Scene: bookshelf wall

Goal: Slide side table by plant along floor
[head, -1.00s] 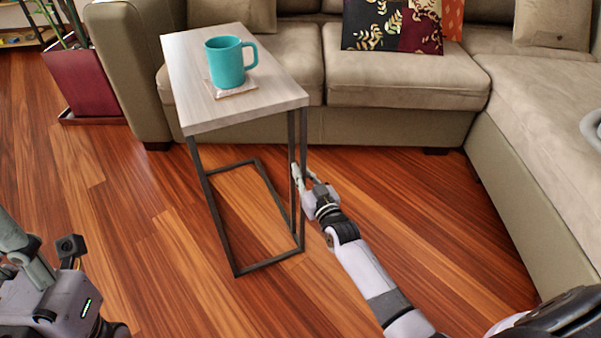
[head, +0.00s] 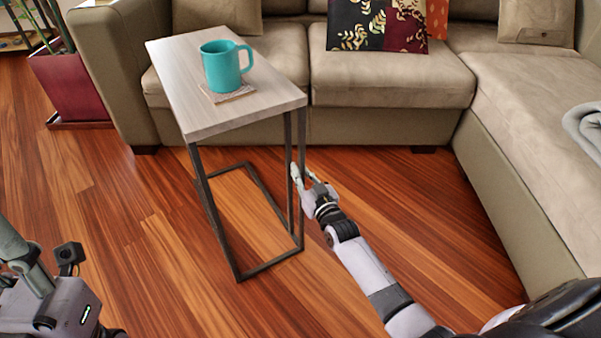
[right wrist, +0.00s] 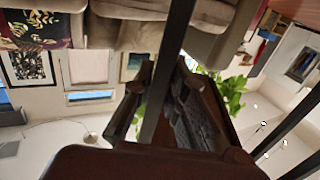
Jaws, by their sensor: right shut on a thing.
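The side table (head: 171,75) has a pale wood top and a thin dark metal frame. It stands on the floor in front of the sofa. A teal mug (head: 222,68) stands upright on a coaster (head: 226,94) on its top. My right gripper (head: 302,174) is shut on a dark upright table leg (head: 302,135) at the right side, below the top. In the right wrist view the leg (right wrist: 180,30) runs between the fingers (right wrist: 168,100). My left gripper (head: 35,285) shows partly at the lower left, away from the table; its fingers are unclear.
A beige sofa (head: 395,85) runs behind the table, and its long section (head: 520,130) closes off the right. A red plant pot (head: 75,85) stands at the far left beyond the sofa arm (head: 112,75). Wood floor is clear left and front.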

